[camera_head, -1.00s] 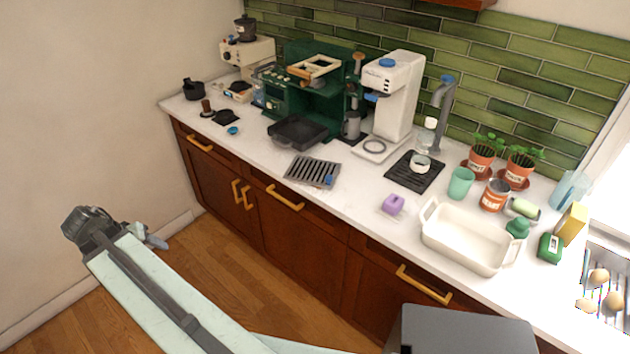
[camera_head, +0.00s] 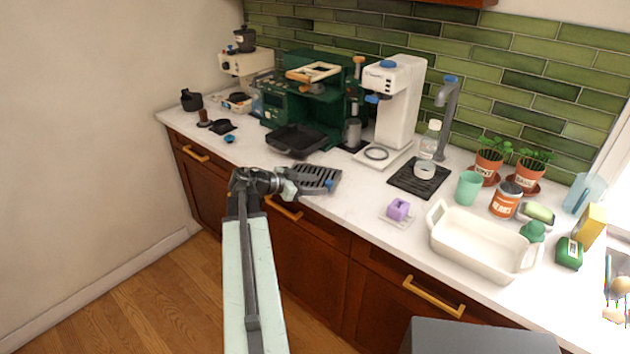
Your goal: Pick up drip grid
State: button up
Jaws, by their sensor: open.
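The drip grid (camera_head: 322,174) is a flat, dark slatted metal panel with a blue tab at its right end. It lies on the white counter (camera_head: 370,215) near the front edge, in front of the dark tray and green coffee machine. My gripper (camera_head: 297,184) is open at the grid's left side and overlaps it in the picture. The gripper hides the grid's left and front part. I cannot tell whether the gripper touches the grid.
Behind the grid is a dark tray (camera_head: 297,138) at the green coffee machine (camera_head: 290,107). A white machine (camera_head: 398,100) stands behind to the right. A purple object (camera_head: 398,209) and a cream baking dish (camera_head: 478,240) sit to the right. Between grid and purple object the counter is clear.

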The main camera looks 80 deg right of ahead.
aim_at(326, 184)
jog(key=b+x, duration=0.2)
jog(key=x, duration=0.3)
jog(key=shift+w+d+f, duration=0.1)
jog(key=shift+d+f, duration=0.05)
jog(key=shift+c, duration=0.3)
grip_shut()
jog(key=shift+r, duration=0.2)
